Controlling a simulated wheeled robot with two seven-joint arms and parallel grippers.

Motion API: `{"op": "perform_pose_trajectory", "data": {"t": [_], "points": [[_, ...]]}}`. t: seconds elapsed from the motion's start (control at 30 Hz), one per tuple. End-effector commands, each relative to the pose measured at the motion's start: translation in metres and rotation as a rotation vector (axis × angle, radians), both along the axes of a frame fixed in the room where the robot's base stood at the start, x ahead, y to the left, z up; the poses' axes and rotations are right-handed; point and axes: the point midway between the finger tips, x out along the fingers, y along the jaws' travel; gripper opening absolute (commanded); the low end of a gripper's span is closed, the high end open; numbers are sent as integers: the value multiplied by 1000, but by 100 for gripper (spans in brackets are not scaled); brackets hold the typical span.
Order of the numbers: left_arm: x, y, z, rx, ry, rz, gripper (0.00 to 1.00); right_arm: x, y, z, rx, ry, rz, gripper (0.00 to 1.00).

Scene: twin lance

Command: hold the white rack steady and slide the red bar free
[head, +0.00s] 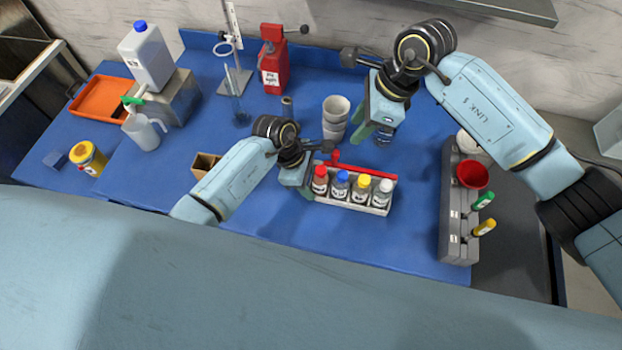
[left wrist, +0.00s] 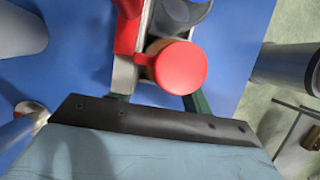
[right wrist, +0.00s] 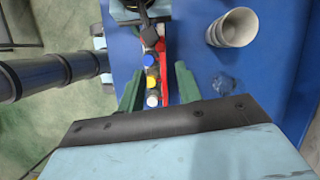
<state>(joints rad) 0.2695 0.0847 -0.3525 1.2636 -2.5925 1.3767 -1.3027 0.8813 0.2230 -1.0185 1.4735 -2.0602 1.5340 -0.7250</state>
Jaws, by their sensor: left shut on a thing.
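The white rack (head: 352,205) stands on the blue table and holds bottles with red, blue, yellow and white caps. The red bar (head: 372,173) lies along its back edge, with a red upright part near the left end. In the left wrist view the bar (left wrist: 127,30) runs beside the red-capped bottle (left wrist: 180,66). My left gripper (head: 307,190) is shut on the rack's left end; its fingertips are partly hidden. My right gripper (head: 373,135) is open and empty, above and behind the rack. In the right wrist view the bar (right wrist: 165,68) shows between its spread green fingers.
Stacked grey cups (head: 335,115) stand behind the rack. A grey holder (head: 459,215) with a red cup (head: 472,175) is at the right edge. A brown box (head: 204,165) sits left of my left arm. The table in front of the rack is clear.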

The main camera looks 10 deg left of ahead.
Motion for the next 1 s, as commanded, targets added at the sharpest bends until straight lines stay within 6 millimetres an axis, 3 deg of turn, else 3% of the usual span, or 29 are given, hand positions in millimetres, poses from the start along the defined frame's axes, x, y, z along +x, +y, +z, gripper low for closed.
{"op": "perform_pose_trajectory", "data": {"t": [0.03,0.13,0.27,0.6,0.73,1.0], "points": [[0,0,0,0,-1,0,24,0,-1,-1,3,1,-2,27],[0,0,0,0,-1,0,23,-2,-8,-6,38,13,-20,14],[0,0,0,0,-2,1,23,-9,-31,-18,152,35,-83,0],[0,0,0,0,-1,0,23,-26,-99,-25,420,14,-268,0],[0,0,0,0,-1,0,23,-28,-109,-24,450,3,-293,0],[0,0,0,0,-1,-1,23,-28,-109,-22,455,1,-296,0]]}}
